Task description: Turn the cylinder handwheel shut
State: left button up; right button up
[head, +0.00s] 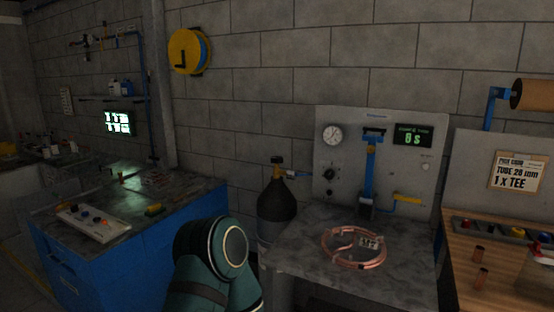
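A dark gas cylinder (276,206) stands upright against the wall, left of the grey test bench. Its brass valve (277,168) is at the top, with a small dark handwheel (277,159) above it. A blue fitting (292,173) leads from the valve toward the bench panel. Whether the handwheel is open or shut cannot be told at this size. A teal arm link of mine (215,265) rises at the bottom middle, in front and left of the cylinder. Neither gripper is in view.
The bench (320,275) carries a copper tube coil (353,262). Its panel (325,190) has a gauge (332,135) and a green display (412,135). A blue workbench (100,262) stands left. A wooden table (468,262) with copper pieces stands right.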

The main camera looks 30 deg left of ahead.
aim_at(276, 159)
jog(key=i+j+z, duration=0.25)
jog(key=j+z, duration=0.25)
jog(key=j, duration=1.15)
jog(key=j+z, duration=0.5)
jog(key=j, duration=1.1)
